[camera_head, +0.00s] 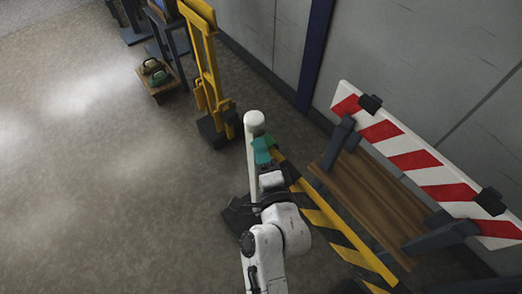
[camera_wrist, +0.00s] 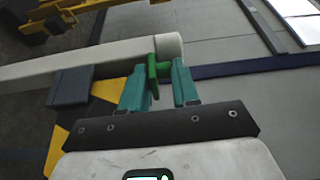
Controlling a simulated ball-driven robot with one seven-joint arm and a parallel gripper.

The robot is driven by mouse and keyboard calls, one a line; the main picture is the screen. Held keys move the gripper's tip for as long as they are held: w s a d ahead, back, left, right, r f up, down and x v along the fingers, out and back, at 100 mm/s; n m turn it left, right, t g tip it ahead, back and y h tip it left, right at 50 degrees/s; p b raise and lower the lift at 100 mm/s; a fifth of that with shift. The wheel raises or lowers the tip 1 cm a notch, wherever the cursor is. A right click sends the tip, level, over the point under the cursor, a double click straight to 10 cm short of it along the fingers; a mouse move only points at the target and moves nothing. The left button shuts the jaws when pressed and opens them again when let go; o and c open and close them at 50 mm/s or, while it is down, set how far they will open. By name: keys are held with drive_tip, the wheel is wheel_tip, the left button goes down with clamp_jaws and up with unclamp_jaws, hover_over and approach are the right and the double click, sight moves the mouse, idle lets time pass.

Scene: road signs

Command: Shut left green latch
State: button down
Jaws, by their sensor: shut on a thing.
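In the wrist view the green latch (camera_wrist: 153,70) sits at the capped end of the white post (camera_wrist: 100,57). My gripper (camera_wrist: 159,82) has its teal fingers on either side of the latch and is shut on it. In the head view my gripper (camera_head: 263,151) is beside the top of the white post (camera_head: 253,170), and I cannot make out the latch apart from the teal fingers. The black and yellow striped bar (camera_head: 335,225) runs from near the post toward the lower right. A dark grey block (camera_wrist: 70,87) lies by the post in the wrist view.
A red and white striped barrier (camera_head: 420,165) stands at the right, with a wooden plank (camera_head: 365,200) below it. A yellow frame (camera_head: 207,70) stands behind the post. A small wooden stand (camera_head: 160,85) is at the upper left. The floor at the left is clear.

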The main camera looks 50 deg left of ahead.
drive_tip(key=shift+w+d+r, duration=0.1)
drive_tip(key=shift+w+r, duration=0.05)
drive_tip(key=shift+r, duration=0.1)
drive_tip(key=c, duration=1)
unclamp_jaws()
drive_tip(key=shift+c, duration=0.2)
drive_tip(key=shift+f, duration=0.15)
drive_tip(key=shift+s+f, duration=0.25)
drive_tip(key=shift+s, duration=0.1)
